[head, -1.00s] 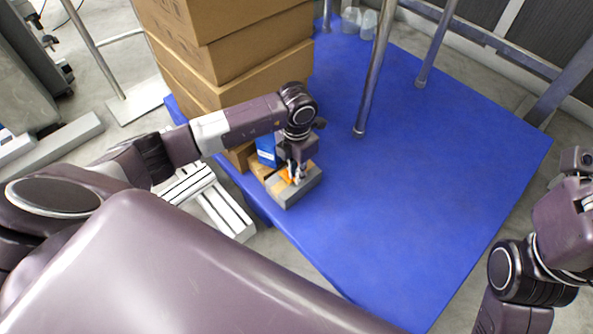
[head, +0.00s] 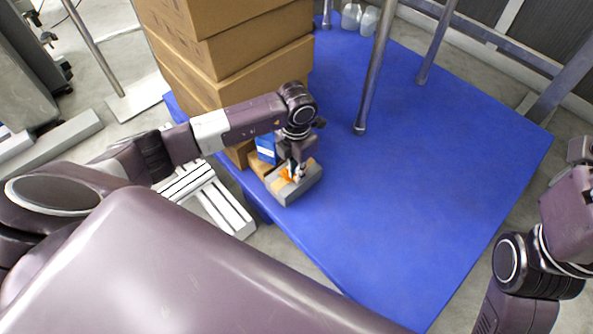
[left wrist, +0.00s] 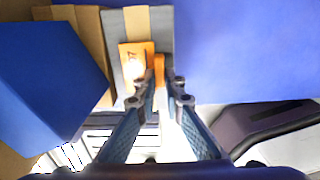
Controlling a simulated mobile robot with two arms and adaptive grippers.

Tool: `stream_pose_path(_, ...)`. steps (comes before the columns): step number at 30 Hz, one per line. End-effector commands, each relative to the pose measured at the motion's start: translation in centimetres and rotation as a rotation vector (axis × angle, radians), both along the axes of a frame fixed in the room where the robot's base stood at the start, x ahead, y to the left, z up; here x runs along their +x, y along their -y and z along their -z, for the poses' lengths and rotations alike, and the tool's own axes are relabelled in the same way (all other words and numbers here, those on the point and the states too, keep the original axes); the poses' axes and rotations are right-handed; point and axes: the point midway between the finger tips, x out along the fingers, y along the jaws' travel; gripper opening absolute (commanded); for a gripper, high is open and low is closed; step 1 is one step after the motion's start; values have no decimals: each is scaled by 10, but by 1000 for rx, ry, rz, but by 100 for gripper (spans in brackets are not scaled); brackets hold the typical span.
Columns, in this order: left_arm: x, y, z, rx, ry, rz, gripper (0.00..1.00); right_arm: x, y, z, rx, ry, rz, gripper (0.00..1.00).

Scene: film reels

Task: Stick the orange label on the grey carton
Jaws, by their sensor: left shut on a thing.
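The grey carton (head: 302,190) stands near the left edge of the blue table top, with a tan tape strip along its top. It also shows in the left wrist view (left wrist: 112,35). An orange label (head: 285,174) is at the carton's top. In the left wrist view an orange patch (left wrist: 136,62) lies over the carton beside a narrower orange piece (left wrist: 159,68) by the fingertips; whether they are one label I cannot tell. My left gripper (head: 297,177) is low over the carton, its fingers (left wrist: 165,98) close together on the label.
A blue box (head: 266,149) and small brown boxes stand right behind the carton. A tall stack of brown cartons (head: 235,55) rises behind them. Metal legs (head: 372,75) stand on the blue surface (head: 430,180), which is otherwise wide and clear to the right.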

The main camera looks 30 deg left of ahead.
Motion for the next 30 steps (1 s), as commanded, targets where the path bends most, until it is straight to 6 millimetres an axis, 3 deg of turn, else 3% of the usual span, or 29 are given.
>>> stream_pose_path(23,-1,0,8,0,-1,0,0,-2,0,-4,3,15,1,40)
stream_pose_path(24,-1,0,8,0,-1,0,13,-2,0,-3,3,16,1,40)
stream_pose_path(28,-1,0,8,0,-1,0,27,-2,1,-3,3,14,1,40)
stream_pose_path(30,-1,0,8,0,-1,0,29,-2,1,-3,3,14,1,40)
